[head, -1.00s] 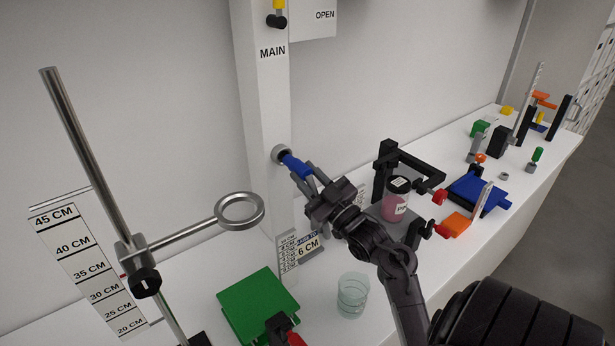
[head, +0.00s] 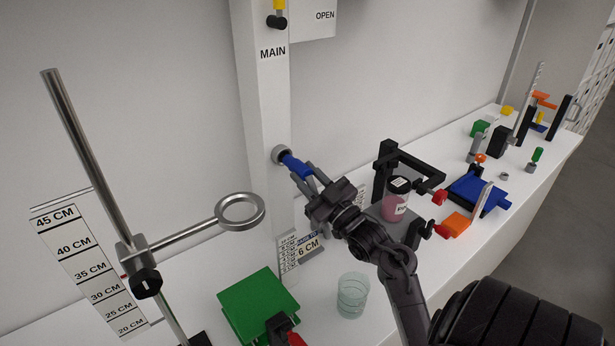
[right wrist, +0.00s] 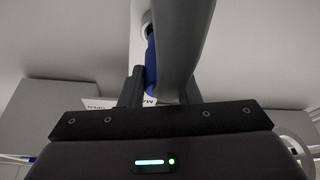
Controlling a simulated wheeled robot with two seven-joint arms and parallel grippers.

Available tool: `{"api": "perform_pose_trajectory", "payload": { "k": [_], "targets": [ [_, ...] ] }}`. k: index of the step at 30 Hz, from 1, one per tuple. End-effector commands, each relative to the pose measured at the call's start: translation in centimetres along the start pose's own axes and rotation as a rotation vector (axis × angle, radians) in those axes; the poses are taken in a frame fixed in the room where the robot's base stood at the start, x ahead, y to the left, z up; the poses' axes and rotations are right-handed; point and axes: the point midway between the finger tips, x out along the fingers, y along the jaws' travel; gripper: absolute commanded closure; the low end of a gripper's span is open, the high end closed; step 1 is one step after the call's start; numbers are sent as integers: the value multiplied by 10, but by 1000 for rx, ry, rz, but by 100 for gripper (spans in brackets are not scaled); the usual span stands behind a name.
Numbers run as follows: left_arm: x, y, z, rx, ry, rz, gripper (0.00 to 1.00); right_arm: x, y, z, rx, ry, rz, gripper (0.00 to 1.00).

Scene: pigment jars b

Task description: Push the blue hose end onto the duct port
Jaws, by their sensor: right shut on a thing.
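The blue hose end (head: 293,164) is held in my right gripper (head: 304,174), in front of the white post marked MAIN. Its far end meets the grey ring of the duct port (head: 281,155) on the post. I cannot tell how deep it sits on the port. My left gripper is not in view.
A metal stand with a ring (head: 240,211) rises at the left beside a height scale (head: 85,265). A green block (head: 258,303) and a glass beaker (head: 353,295) stand below the arm. A pink jar (head: 396,203) in a black frame stands to the right.

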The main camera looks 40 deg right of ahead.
Motion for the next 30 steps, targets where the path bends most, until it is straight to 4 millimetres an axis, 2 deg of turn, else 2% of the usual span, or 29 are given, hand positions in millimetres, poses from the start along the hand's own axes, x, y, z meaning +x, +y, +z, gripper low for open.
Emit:
{"api": "perform_pose_trajectory", "payload": {
  "k": [14,30],
  "targets": [
    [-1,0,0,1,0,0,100,1,0,0,2,1,5,97],
    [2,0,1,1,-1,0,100,13,0,5,1,1,4,97]
  ]
}}
